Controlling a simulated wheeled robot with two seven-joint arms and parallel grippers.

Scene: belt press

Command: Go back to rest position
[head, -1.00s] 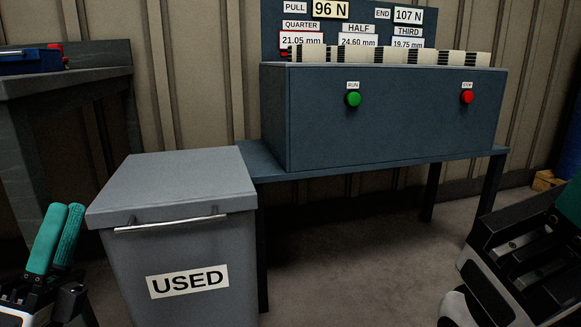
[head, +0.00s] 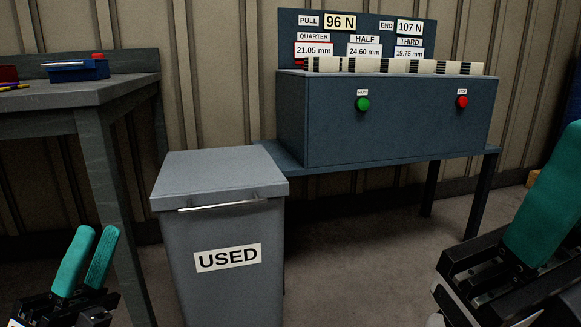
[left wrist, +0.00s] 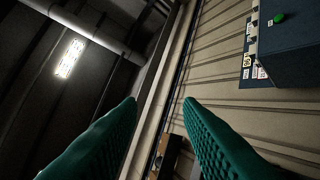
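My left gripper (head: 98,231) is at the lower left of the head view, teal fingers pointing up and empty. Its two fingers also show in the left wrist view (left wrist: 159,101), apart with a clear gap and nothing between them. My right gripper (head: 545,205) is at the right edge, partly cut off. One teal finger shows clearly; its opening cannot be told. Neither gripper touches anything visible.
A grey bin (head: 222,178) labelled USED stands ahead. Behind it is a blue belt press (head: 400,130) with a green button (head: 362,104) and a red button (head: 462,102). A workbench (head: 100,95) with a blue box (head: 75,73) stands left. Floor right of the bin is clear.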

